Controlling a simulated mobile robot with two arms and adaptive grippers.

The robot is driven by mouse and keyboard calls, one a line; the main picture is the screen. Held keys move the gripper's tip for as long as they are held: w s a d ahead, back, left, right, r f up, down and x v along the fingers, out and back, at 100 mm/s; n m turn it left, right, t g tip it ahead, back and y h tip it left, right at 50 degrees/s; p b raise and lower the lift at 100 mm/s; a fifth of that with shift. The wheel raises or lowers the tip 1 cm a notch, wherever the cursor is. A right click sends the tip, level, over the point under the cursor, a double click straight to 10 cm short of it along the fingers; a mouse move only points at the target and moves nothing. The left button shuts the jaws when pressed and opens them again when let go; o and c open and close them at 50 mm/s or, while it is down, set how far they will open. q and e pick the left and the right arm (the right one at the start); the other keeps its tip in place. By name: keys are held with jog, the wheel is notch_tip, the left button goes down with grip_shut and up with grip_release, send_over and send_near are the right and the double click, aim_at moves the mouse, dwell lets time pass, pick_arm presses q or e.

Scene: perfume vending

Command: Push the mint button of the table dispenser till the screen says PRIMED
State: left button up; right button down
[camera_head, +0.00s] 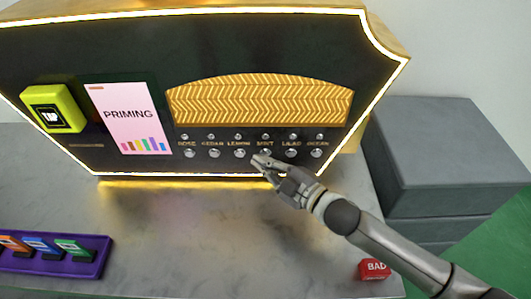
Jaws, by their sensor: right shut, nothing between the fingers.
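The table dispenser (270,50) is a black machine with a glowing edge, standing on the table. Its pink screen (124,117) reads PRIMING above several coloured bars. A row of round silver buttons runs under a gold zigzag panel, labelled rose, cedar, lemon, mint, lilac and ocean. The mint button (265,152) is partly covered by my right gripper (258,161). The right gripper is shut and empty, its tips at the lower edge of the mint button. I cannot tell whether they touch it. My left gripper is not in view.
A yellow-green TAP box (52,109) sits on the machine's left. A purple tray (103,258) with several coloured cards lies at front left. A red block marked BAD (374,269) is at the table's front right. Grey boxes (440,150) stand at right. The table's middle is clear.

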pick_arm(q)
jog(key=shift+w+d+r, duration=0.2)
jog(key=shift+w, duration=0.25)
pick_arm(e)
jog(key=shift+w, duration=0.1)
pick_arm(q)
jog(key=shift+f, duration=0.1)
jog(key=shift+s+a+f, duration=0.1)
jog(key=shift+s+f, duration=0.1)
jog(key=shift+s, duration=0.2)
pick_arm(e)
jog(key=shift+w, duration=0.25)
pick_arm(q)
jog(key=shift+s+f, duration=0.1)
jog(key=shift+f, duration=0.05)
pick_arm(e)
jog(key=shift+w, duration=0.1)
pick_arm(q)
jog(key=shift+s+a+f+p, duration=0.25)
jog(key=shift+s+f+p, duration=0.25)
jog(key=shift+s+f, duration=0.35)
pick_arm(e)
jog(key=shift+s, duration=0.9)
